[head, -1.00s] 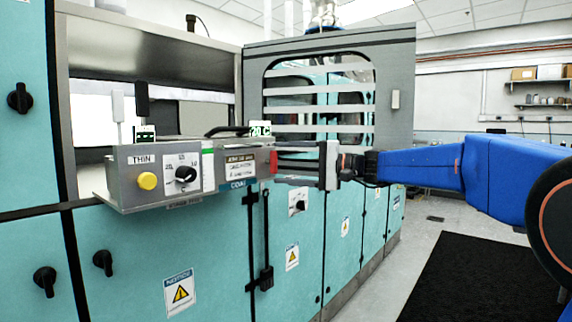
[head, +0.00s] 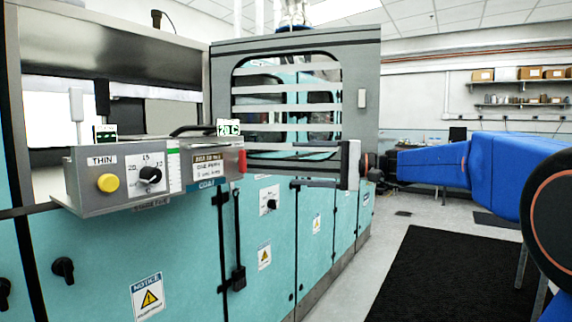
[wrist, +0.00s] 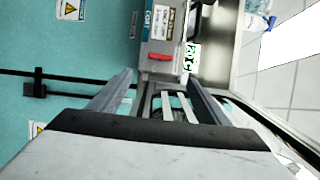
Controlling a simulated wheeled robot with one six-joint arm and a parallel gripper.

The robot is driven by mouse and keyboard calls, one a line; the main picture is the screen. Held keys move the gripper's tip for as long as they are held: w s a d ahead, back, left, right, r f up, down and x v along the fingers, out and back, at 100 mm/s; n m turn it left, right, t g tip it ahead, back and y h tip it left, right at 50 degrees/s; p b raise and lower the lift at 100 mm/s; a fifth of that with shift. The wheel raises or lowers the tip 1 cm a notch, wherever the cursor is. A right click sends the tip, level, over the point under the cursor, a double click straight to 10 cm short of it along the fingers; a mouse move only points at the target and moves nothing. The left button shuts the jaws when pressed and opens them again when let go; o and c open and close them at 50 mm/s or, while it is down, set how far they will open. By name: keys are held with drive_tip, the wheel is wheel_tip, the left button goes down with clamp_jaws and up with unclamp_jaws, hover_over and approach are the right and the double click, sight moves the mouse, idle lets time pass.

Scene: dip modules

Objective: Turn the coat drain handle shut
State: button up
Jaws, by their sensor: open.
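A grey control box with a COAT label (head: 207,184) juts out from the teal machine. A small red handle (head: 242,162) stands upright at its right end; I take it to be the coat drain handle. It also shows in the wrist view as a red bar (wrist: 162,57) beyond the fingertips. My gripper (head: 270,168) is open and empty, to the right of the box, with its fingers pointing left toward the red handle. In the wrist view the gripper (wrist: 160,80) has its two fingers apart with the red handle between their directions, not touching it.
The box also carries a black dial (head: 149,175) and a yellow button (head: 108,183). A slatted window (head: 287,105) is behind the gripper. A black vertical rod (head: 238,240) runs down the teal front. Floor with a black mat (head: 430,280) is clear at right.

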drive_tip(key=shift+v, duration=1.8)
drive_tip(key=shift+s, duration=0.1)
drive_tip(key=s+f+g+h, duration=0.1)
drive_tip(key=s+f+h, duration=0.7)
drive_tip(key=s+f, duration=1.15)
drive_tip(key=s+d+f+n+t+h, duration=0.1)
drive_tip(key=s+d+f+n+h, duration=0.2)
drive_tip(key=s+d+f+h, duration=0.6)
drive_tip(key=s+d+f, duration=0.4)
drive_tip(key=s+f, duration=0.3)
drive_tip(key=f, duration=0.2)
drive_tip(key=shift+s+d+f, duration=0.2)
drive_tip(key=shift+s+d, duration=0.1)
drive_tip(key=shift+d, duration=0.1)
